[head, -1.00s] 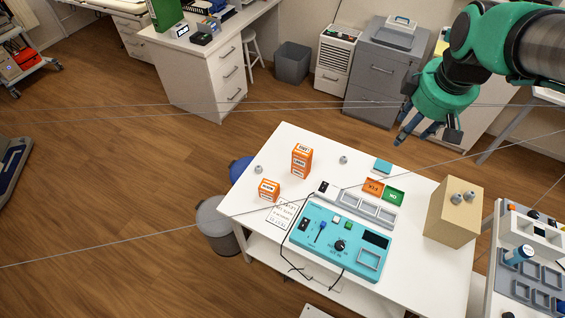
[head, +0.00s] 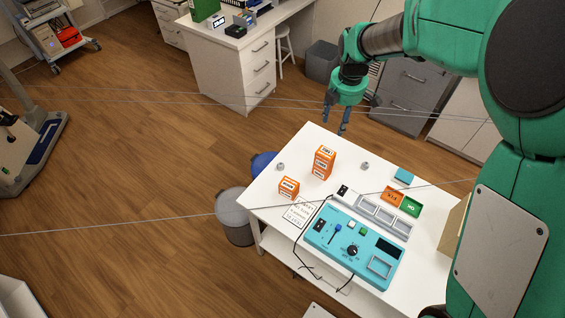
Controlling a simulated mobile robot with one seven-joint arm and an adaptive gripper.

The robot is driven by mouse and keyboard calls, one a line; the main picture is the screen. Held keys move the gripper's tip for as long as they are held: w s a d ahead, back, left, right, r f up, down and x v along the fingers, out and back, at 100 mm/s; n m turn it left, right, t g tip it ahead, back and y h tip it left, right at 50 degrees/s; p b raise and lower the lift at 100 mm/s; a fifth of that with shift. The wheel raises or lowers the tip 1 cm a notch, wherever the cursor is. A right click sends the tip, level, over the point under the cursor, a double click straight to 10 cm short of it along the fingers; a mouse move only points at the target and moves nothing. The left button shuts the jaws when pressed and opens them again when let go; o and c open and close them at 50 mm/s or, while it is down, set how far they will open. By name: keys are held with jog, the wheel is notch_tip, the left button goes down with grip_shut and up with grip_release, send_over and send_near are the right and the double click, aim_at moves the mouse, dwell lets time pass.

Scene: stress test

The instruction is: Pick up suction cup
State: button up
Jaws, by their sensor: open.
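Two small grey knob-like pieces, which may be suction cups, stand on the white table (head: 309,148). One grey piece (head: 280,167) is near the left edge; the other grey piece (head: 365,166) is right of the tall orange box. They are too small to tell in detail. My gripper (head: 336,122) is open, with its blue fingers pointing down beyond the table's far edge. It appears empty and apart from both pieces. My green arm covers the right side of the view.
A tall orange box (head: 323,162), a small orange box (head: 289,187) and a teal control panel (head: 340,238) stand on the table. Orange (head: 392,197) and green (head: 411,207) trays lie at right. A tan box (head: 453,225) is mostly hidden by my arm. Thin cables cross the view.

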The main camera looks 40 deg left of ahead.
jog(key=s+a+f+n+p, duration=0.1)
jog(key=s+a+f+n, duration=0.2)
jog(key=a+f, duration=0.6)
jog(key=s+a+f+n+g, duration=0.1)
jog(key=s+a+f+n, duration=0.2)
jog(key=a+f+n, duration=0.3)
jog(key=a+f, duration=0.3)
jog(key=f, duration=0.1)
jog(key=shift+s+a+f+h+p, duration=0.15)
jog(key=shift+a+h+p, duration=0.2)
jog(key=shift+h, duration=0.05)
jog(key=shift+f, duration=0.1)
send_over(280, 164)
jog(key=shift+f, duration=4.2)
jog(key=shift+f, duration=2.6)
